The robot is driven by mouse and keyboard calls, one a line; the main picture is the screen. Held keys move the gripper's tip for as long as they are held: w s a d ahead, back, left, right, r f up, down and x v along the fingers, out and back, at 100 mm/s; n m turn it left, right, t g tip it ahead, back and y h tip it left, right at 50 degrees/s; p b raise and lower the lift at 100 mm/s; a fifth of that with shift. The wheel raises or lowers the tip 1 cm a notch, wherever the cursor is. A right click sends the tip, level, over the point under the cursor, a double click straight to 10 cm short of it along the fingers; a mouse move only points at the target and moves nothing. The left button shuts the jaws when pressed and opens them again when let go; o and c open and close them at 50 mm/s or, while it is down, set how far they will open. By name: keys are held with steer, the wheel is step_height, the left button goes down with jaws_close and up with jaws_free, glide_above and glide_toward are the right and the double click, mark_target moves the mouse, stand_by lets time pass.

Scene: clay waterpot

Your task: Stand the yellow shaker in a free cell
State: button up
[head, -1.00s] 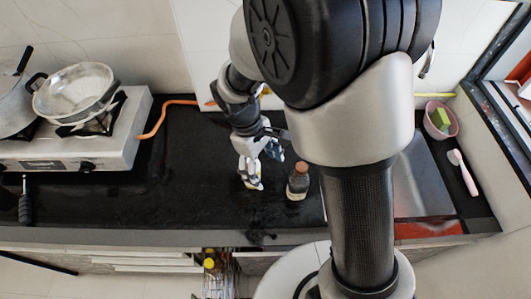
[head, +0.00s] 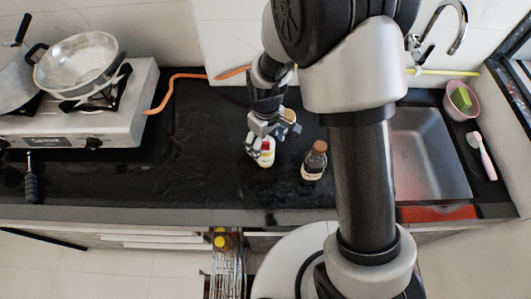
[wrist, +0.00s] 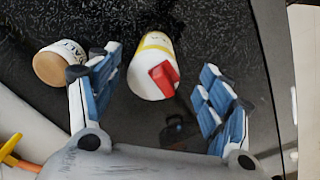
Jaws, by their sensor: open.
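The yellow shaker (wrist: 153,52), white and yellow with a red cap piece, stands on the black counter between my open fingers in the wrist view. In the head view the shaker (head: 266,158) shows just below my gripper (head: 262,143), partly covered by the fingers. In the wrist view my gripper (wrist: 155,105) is open, with a blue-padded finger on each side of the shaker; I cannot tell whether either touches it. A wire rack (head: 226,270) hangs at the counter's front, low in the head view, with a yellow-capped item in it; its cells are too small to make out.
A jar with a tan lid (wrist: 60,62) stands close to the left finger. A brown bottle (head: 314,160) stands right of my gripper. The stove (head: 80,110) is on the left, the sink (head: 430,150) on the right. The counter between stove and gripper is clear.

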steer(key=shift+w+f+b, duration=0.15)
steer(key=shift+f+b, duration=0.2)
steer(key=shift+f, duration=0.55)
steer(key=shift+w+f+b, duration=0.2)
steer(key=shift+f+b, duration=0.1)
steer(key=shift+f, duration=0.65)
steer(key=shift+w+f+b, duration=0.15)
steer(key=shift+f+b, duration=0.2)
steer(key=shift+f, duration=0.55)
steer(key=c, duration=1.3)
steer(key=shift+r, duration=0.1)
